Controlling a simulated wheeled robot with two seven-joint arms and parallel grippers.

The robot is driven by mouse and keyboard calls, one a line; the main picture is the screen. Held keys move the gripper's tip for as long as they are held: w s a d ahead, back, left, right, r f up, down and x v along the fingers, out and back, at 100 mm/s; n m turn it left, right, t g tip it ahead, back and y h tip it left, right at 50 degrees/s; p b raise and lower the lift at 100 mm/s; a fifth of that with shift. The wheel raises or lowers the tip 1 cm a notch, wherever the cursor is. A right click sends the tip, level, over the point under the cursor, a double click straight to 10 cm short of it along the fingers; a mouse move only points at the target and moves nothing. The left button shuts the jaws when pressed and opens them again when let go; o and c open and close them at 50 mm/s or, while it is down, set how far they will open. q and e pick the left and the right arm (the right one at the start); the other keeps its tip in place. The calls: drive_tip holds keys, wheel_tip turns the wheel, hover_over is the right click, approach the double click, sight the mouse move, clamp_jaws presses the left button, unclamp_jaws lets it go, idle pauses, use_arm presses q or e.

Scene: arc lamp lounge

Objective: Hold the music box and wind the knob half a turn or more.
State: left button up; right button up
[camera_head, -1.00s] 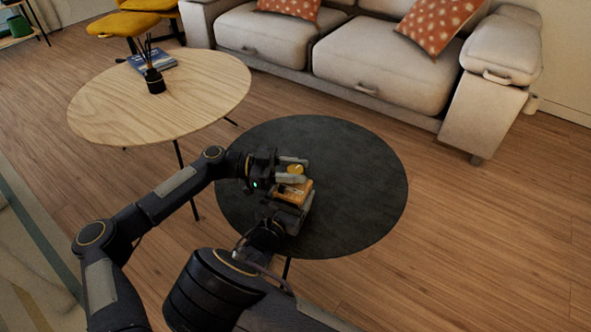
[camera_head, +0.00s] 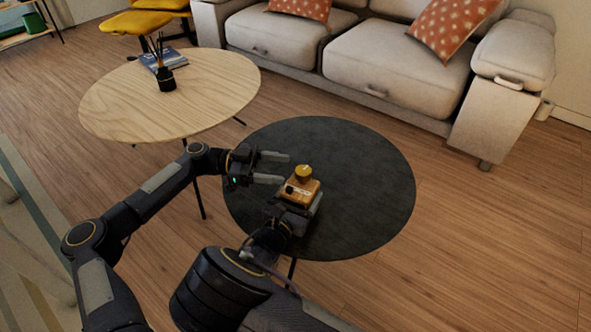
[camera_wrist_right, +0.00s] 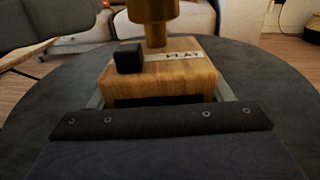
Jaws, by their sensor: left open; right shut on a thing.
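The music box (camera_head: 300,190) is a small wooden block with a brass knob (camera_head: 304,172) on top, on the dark round table (camera_head: 365,195). My right gripper (camera_head: 292,207) is shut on the box from the near side. In the right wrist view the box (camera_wrist_right: 175,75) sits between the fingers, with a black cube and a pale lettered strip on its top; the knob (camera_wrist_right: 153,15) is cut off by the frame's upper edge. My left gripper (camera_head: 275,168) is open and empty, to the left of the knob and apart from it. The box's underside is hidden.
A pale wooden oval table (camera_head: 205,90) at the back left holds a dark reed diffuser (camera_head: 166,78) and a book (camera_head: 165,61). A light sofa (camera_head: 390,80) stands behind. The dark table's right side is bare.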

use_arm(q)
drive_tip(key=a, duration=0.5)
drive_tip(key=shift+w, duration=0.35)
use_arm(e)
drive_tip(key=o, duration=1.4)
drive_tip(key=v, duration=1.2)
drive_tip(key=shift+a, duration=0.1)
